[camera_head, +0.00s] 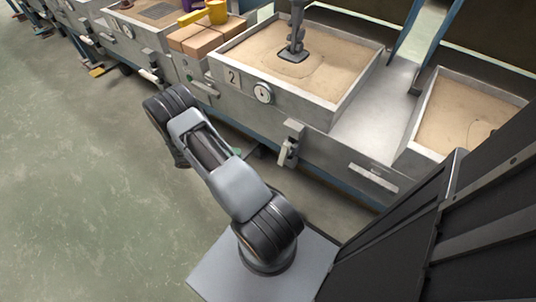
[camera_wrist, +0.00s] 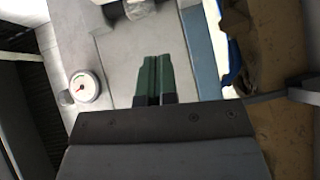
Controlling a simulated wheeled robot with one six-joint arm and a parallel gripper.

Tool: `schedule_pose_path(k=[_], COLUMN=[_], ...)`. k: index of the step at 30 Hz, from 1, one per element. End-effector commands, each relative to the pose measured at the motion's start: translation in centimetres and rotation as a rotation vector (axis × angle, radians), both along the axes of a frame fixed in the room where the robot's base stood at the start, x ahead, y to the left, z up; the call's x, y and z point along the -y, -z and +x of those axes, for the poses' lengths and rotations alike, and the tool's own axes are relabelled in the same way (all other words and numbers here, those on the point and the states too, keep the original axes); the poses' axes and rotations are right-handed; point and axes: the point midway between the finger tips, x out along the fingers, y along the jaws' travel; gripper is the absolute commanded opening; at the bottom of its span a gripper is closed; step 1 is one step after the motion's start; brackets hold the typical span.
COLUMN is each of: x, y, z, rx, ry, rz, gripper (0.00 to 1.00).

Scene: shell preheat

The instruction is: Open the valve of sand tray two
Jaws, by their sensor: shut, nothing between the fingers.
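Sand tray two (camera_head: 345,105), marked with a "2" plate (camera_head: 232,78), is a grey box filled with sand in the head view. A round white gauge (camera_head: 262,93) sits on its front and also shows at the left of the wrist view (camera_wrist: 85,87). A grey fitting with a lever (camera_head: 290,143), which looks like the valve, sticks out lower right of the gauge. Part of a grey fitting (camera_wrist: 135,8), probably the same one, shows at the wrist view's top edge. My gripper (camera_wrist: 153,72) has green fingers, shut and empty, apart from that fitting. My arm mostly hides it in the head view.
A dark metal tool (camera_head: 295,45) stands in the sand. A brown box with a yellow object (camera_head: 216,12) sits left of tray two. Another sand tray (camera_head: 465,115) stands at the right. A handle (camera_head: 373,177) is on the front below.

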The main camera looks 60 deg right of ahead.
Motion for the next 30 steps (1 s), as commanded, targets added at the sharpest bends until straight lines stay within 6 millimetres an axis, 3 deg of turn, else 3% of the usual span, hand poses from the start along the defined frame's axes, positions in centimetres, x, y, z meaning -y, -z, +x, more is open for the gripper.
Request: schedule_pose_path(k=[5,20,30], x=[1.2,7.4,7.3], y=[0.6,1.4,1.7], z=[-1.0,-7.4,-10.7], rx=[-0.009,-0.009,-0.009], ry=[-0.004,-0.003,-0.006], rz=[-0.032,-0.030,-0.029], gripper=[0.00,0.00,0.00])
